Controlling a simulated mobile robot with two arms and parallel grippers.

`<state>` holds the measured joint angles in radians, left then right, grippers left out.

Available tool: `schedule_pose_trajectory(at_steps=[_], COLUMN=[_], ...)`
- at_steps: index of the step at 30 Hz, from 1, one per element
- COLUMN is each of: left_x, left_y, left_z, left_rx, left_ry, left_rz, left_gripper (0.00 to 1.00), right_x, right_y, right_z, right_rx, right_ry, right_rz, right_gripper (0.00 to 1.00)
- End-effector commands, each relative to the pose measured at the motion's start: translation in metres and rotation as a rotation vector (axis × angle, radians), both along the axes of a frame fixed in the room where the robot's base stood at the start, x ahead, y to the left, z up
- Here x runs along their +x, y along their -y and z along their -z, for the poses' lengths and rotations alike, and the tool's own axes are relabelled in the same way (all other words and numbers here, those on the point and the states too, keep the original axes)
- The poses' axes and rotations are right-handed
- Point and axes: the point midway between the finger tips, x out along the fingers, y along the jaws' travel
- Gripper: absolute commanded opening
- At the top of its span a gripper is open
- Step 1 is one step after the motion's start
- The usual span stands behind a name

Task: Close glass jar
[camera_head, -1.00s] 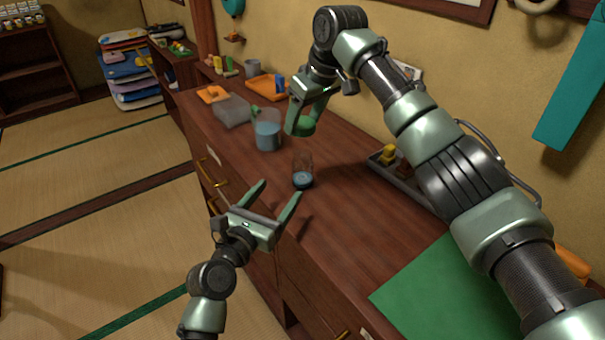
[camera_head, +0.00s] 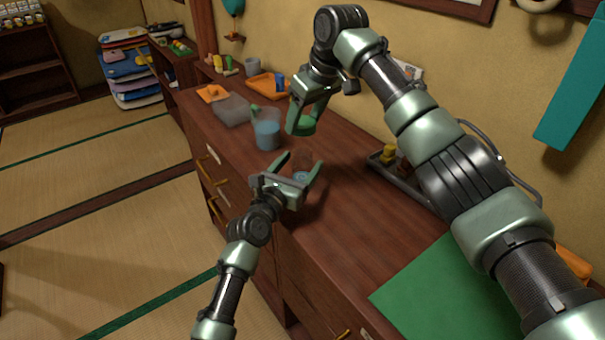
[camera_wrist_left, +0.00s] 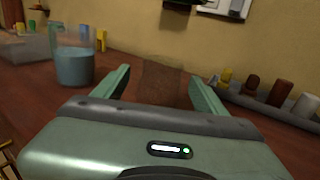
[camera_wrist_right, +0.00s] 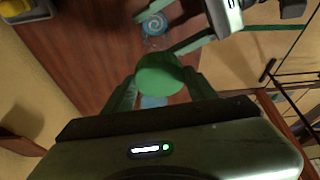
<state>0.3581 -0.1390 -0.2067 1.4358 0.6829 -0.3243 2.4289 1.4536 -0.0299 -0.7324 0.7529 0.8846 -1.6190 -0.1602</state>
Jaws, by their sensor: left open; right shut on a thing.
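The small glass jar (camera_head: 302,174), see-through with something blue at its bottom, stands upright on the wooden cabinet top. My left gripper (camera_head: 299,164) is open with its fingers on either side of the jar; I cannot tell if they touch it. The jar's blue swirl (camera_wrist_right: 154,24) shows near the left gripper's fingers in the right wrist view. My right gripper (camera_head: 303,120) is shut on a round green lid (camera_wrist_right: 158,75) and holds it above the cabinet, beyond the jar. The lid is partly hidden by the fingers in the head view.
A larger clear container with blue liquid (camera_head: 267,130) stands beyond the jar. A clear box (camera_head: 232,112) and an orange tray (camera_head: 265,84) lie farther back. A grey rack (camera_head: 384,170) is by the wall. A green mat (camera_head: 440,290) covers the near cabinet top.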

Motion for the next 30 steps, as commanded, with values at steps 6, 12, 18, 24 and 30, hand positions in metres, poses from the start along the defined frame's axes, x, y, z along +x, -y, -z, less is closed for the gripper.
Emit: schedule_pose_trajectory(at_steps=[6, 12, 18, 24, 30], left_x=[0.000, 0.000, 0.000, 0.000, 0.000], left_y=[0.000, 0.000, 0.000, 0.000, 0.000], left_z=[0.000, 0.000, 0.000, 0.000, 0.000], left_rx=[0.000, 0.000, 0.000, 0.000, 0.000], left_ry=[0.000, 0.000, -0.001, 0.000, -0.001], left_rz=[0.000, 0.000, 0.000, 0.000, 0.000], left_gripper=[0.55, 0.00, 0.00, 0.00, 0.00], right_x=[0.000, 0.000, 0.000, -0.001, -0.001], right_y=[0.000, 0.000, 0.000, 0.000, 0.000], right_z=[0.000, 0.000, 0.004, 0.033, 0.050], right_rx=[0.000, 0.000, 0.000, 0.000, -0.001], right_ry=[0.000, 0.000, -0.001, -0.004, 0.000], right_rz=[0.000, 0.000, 0.000, 0.000, -0.001], right_gripper=[0.20, 0.20, 0.20, 0.20, 0.20])
